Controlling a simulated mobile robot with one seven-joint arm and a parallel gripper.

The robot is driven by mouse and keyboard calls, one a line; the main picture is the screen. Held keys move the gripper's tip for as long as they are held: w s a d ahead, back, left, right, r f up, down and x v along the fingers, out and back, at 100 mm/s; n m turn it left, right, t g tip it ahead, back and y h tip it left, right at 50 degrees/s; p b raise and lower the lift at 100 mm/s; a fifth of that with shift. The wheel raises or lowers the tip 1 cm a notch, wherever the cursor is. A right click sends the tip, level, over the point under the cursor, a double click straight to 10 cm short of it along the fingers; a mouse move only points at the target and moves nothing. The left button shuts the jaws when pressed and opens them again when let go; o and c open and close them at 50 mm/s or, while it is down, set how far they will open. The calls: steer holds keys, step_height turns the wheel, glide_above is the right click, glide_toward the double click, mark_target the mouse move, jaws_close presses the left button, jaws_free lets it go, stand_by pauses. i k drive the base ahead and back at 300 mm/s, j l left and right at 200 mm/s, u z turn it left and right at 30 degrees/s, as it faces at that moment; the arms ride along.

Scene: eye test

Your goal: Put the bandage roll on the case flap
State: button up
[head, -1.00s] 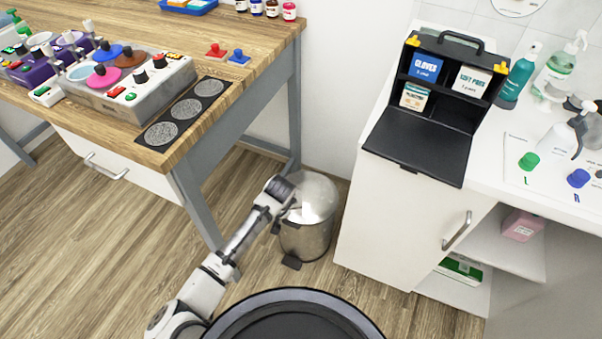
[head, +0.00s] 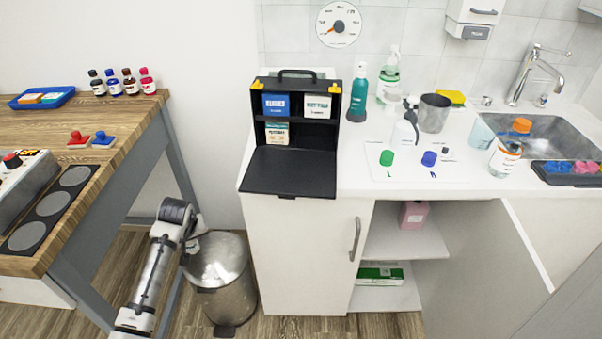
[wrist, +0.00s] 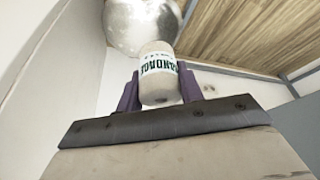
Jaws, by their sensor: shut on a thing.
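The bandage roll (wrist: 158,75) is a cream cylinder with a dark green "BANDAGE" label in the wrist view. My gripper (wrist: 157,92) is shut on it, with a purple finger on each side. In the head view my gripper (head: 192,240) hangs low, left of the white cabinet and beside the metal bin, and the roll is mostly hidden there. The case (head: 297,105) is black with yellow latches and stands open on the counter. Its flap (head: 290,172) lies flat toward the front of the counter, bare. My gripper is left of the flap and lower than it.
The metal bin (head: 218,272) stands under my gripper, between the wooden table (head: 95,185) and the cabinet (head: 300,255). Packets labelled for gloves (head: 276,105) and others fill the case's shelves.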

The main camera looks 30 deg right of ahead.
mark_target(312, 176)
steer(key=k+l, duration=0.35)
steer(key=k+l+u, duration=0.15)
steer(key=k+l, duration=0.2)
steer(key=k, duration=0.25)
